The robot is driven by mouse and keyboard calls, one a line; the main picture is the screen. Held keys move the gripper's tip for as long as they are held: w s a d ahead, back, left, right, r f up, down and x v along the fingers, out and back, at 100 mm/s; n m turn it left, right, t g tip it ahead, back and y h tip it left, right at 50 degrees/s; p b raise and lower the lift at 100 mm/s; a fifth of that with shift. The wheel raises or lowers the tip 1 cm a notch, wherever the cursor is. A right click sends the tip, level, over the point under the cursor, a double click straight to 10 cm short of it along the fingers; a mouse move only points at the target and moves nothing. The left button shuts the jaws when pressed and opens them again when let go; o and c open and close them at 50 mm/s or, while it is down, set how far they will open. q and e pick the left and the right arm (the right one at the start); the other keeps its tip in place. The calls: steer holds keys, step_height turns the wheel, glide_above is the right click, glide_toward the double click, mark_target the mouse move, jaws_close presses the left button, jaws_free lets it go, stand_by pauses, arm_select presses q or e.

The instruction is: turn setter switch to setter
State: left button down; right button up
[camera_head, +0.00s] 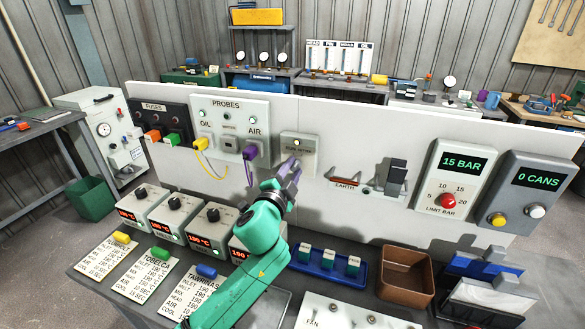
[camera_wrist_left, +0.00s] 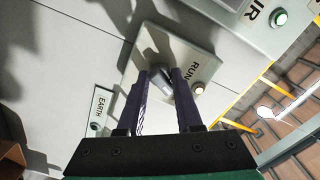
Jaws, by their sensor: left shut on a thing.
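The setter switch plate (camera_head: 306,165) is a small beige panel on the white upright board, with a lamp at its top and a label I read as RUN SETTER. In the left wrist view the plate (camera_wrist_left: 203,68) lies at a slant, and its grey switch lever (camera_wrist_left: 160,73) shows between the purple fingertips. My left gripper (camera_head: 290,167), green with purple fingers, reaches up to the plate and is shut on the switch lever. In the head view the fingers hide most of the lever, so its exact setting is hard to tell. My right gripper is not in view.
To the right are the EARTH bar and a dark grey block (camera_head: 396,176). Below stand several temperature boxes, a blue tray (camera_head: 318,270) and a brown bin (camera_head: 405,285).

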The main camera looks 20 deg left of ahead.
arm_select(q)
steer(key=shift+m, duration=0.5)
steer(key=c, duration=0.6)
jaws_free()
steer(key=shift+s, duration=0.1)
steer(key=s+b, duration=0.1)
steer(key=s, duration=0.3)
steer(key=s+b, duration=0.1)
steer(key=s, duration=0.4)
steer(key=s+b, duration=0.1)
steer(key=s, duration=0.4)
steer(key=shift+s+a, duration=0.15)
steer(key=shift+a, duration=0.25)
